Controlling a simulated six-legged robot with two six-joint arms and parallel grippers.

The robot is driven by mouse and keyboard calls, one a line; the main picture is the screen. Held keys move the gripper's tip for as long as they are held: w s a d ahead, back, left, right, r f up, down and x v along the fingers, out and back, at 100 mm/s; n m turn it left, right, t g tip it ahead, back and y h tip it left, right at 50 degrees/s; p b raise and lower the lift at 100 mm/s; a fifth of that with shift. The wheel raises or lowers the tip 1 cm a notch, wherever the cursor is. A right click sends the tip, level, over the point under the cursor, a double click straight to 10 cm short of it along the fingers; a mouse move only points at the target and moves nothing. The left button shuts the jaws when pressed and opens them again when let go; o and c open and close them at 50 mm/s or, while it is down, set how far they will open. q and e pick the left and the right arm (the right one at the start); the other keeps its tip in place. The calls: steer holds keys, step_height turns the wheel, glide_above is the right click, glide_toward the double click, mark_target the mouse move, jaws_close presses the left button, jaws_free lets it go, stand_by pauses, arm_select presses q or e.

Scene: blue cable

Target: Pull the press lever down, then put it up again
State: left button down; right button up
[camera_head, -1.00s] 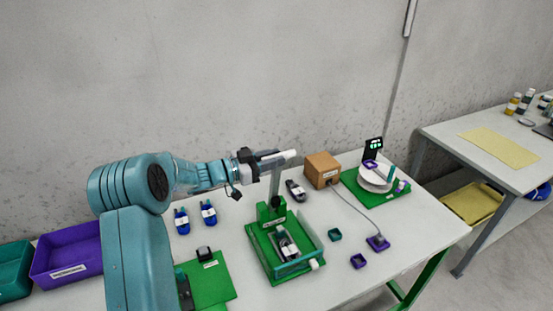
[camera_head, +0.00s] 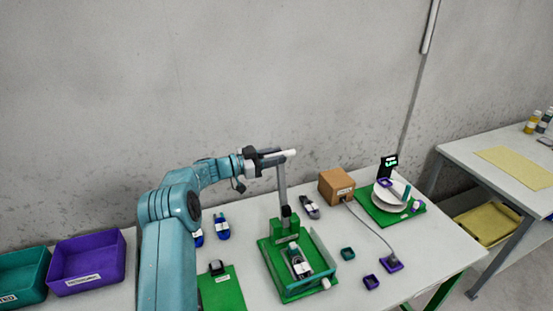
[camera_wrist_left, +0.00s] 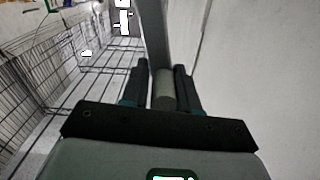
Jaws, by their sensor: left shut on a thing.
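The press (camera_head: 284,230) is a green stand on a green base at the middle of the table. Its grey lever arm (camera_head: 282,187) stands nearly upright, leaning slightly left at the top. A pale handle (camera_head: 291,153) sticks out to the right at its top. My left gripper (camera_head: 268,158) is shut on the handle, high above the press. In the left wrist view the handle (camera_wrist_left: 163,90) lies between the two dark fingers, with the lever arm (camera_wrist_left: 156,35) beyond. A dark device with a white label (camera_head: 298,262) lies in the press base. My right gripper is out of view.
A cardboard-brown box (camera_head: 337,185) and a dark handheld item (camera_head: 310,207) stand right of the press. A white round dish (camera_head: 389,195) sits on a green board further right. A purple bin (camera_head: 88,264) and a teal bin (camera_head: 22,278) are at left.

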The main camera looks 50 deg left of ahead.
arm_select(q)
steer(key=shift+w+a+f, duration=0.15)
steer(key=shift+a, duration=0.05)
